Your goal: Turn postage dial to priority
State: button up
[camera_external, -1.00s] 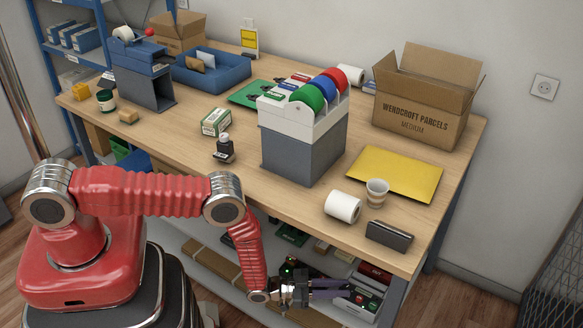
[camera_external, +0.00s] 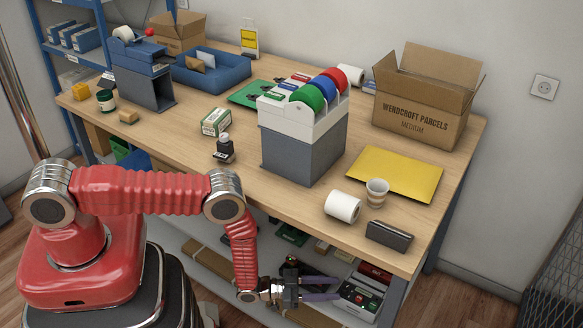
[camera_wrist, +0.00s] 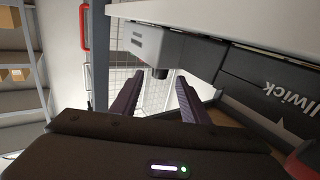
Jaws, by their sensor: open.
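I cannot make out a postage dial for certain in either view. A blue-grey machine (camera_external: 143,75) stands on the back left of the workbench (camera_external: 270,215); no dial face is readable on it. My gripper (camera_external: 335,289) is low in front of the bench, below the top's front edge. Its two purple-grey fingers are apart with nothing between them. I cannot tell whether that cylinder is a dial.
A grey-and-white dispenser with coloured discs (camera_external: 300,147) stands mid-bench. A paper roll (camera_external: 342,207), cup (camera_external: 377,192) and dark block (camera_external: 389,236) sit near the front right edge. A lower shelf (camera_external: 215,262) holds boxes (camera_external: 362,298) close to my fingers.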

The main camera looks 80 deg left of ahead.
aim_at(345, 289)
jog(key=s+a, duration=0.2)
jog(key=s, duration=0.8)
jog(key=shift+s, duration=0.2)
jog(key=d+m+h, duration=0.1)
jog(key=d, duration=1.1)
jog(key=a+n+y, duration=0.1)
jog(key=a+y, duration=0.1)
jog(key=a+n+y, duration=0.1)
jog(key=n+y, duration=0.1)
jog(key=y, duration=0.1)
jog(key=a+n+y, duration=0.2)
jog(key=shift+s+a+y, duration=0.3)
jog(key=shift+a+y, duration=0.05)
jog(key=shift+y, duration=0.05)
jog(key=w+a, duration=0.1)
jog(key=w, duration=0.8)
jog(key=w+a, duration=0.1)
jog(key=w, duration=0.3)
jog(key=shift+w+a, duration=0.25)
jog(key=shift+a, duration=0.1)
